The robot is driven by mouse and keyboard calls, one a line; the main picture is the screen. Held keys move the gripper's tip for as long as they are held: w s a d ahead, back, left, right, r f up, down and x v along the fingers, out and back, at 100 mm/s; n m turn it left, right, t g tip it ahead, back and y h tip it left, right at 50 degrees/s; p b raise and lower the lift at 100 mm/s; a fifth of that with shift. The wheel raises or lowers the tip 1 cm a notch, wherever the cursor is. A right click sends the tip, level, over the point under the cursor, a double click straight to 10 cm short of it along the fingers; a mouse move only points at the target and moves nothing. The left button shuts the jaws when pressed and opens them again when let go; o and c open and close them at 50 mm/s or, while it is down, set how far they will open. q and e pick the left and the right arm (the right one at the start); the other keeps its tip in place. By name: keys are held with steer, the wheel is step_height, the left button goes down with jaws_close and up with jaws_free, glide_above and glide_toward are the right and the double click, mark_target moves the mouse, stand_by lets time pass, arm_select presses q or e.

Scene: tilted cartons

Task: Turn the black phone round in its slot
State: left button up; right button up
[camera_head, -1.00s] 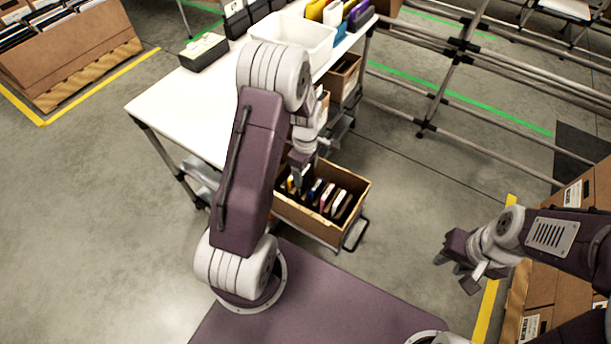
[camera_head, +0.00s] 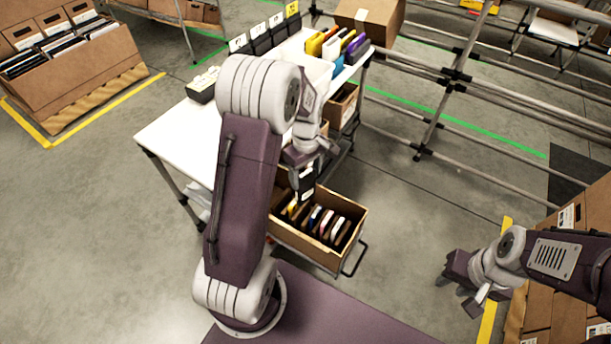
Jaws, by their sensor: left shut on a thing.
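A tilted carton (camera_head: 318,256) holds a row of several upright phones (camera_head: 322,222) in different colours. My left gripper (camera_head: 304,168) is above the left end of this row, pointing down. It is shut on the black phone (camera_head: 307,186), which hangs upright over the carton. The phone's lower end is close to the row, and I cannot tell whether it is wholly clear of its slot. My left arm hides part of the carton's left side. My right gripper (camera_head: 464,291) is at the right, away from the carton, with its fingers apart and empty.
Metal rails (camera_head: 450,80) run at the back right. Stacked cartons (camera_head: 560,290) stand beside my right arm.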

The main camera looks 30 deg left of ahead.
mark_target(305, 188)
arm_select(q)
steer(key=m, duration=0.3)
steer(key=w+m, duration=0.1)
steer(key=m, duration=0.2)
steer(key=shift+w+a+m, duration=0.15)
steer(key=shift+w+m, duration=0.05)
steer(key=shift+m, duration=0.1)
steer(key=m+p, duration=0.4)
steer(key=m, duration=0.4)
steer(key=s+m+p, duration=0.1)
steer(key=m+p, duration=0.4)
steer(key=m, duration=0.4)
steer(key=r+m+p, duration=0.1)
steer(key=m+p, duration=0.3)
steer(key=m, duration=0.5)
steer(key=shift+s, duration=0.2)
steer(key=shift+s+p, duration=0.25)
steer(key=shift+p, duration=0.3)
step_height(305, 188, down, 7)
steer(key=b, duration=0.7)
steer(key=shift+f, duration=0.15)
steer(key=shift+f+b, duration=3.7)
steer(key=shift+f, duration=1.9)
steer(key=shift+f, duration=0.25)
